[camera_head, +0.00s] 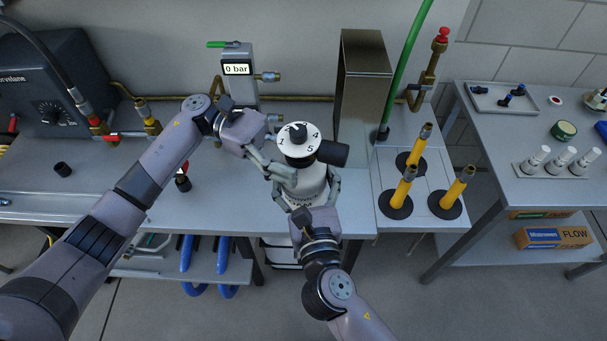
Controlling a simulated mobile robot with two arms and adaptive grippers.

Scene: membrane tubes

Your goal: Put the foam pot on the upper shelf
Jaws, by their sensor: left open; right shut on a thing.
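The foam pot appears to be the white, bottle-like body (308,186) with a white numbered dial (299,139) and a black cylinder at its side. It is roughly upright near the bench's front edge. My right gripper (308,192) is shut on its lower body, with a finger at each side. My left gripper (273,170) is open at the pot's upper left, close to the dial; contact cannot be told. The pot's base is hidden by my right gripper. Which surface is the upper shelf is not clear. A lower shelf (150,265) under the bench holds blue hoses.
A tall steel box (363,95) stands behind the pot at right. Yellow tubes (402,187) stand on black bases to the right. A 0 bar gauge (238,69) stands behind my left gripper. The right table (490,150) holds a tray and white fittings, with boxes below.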

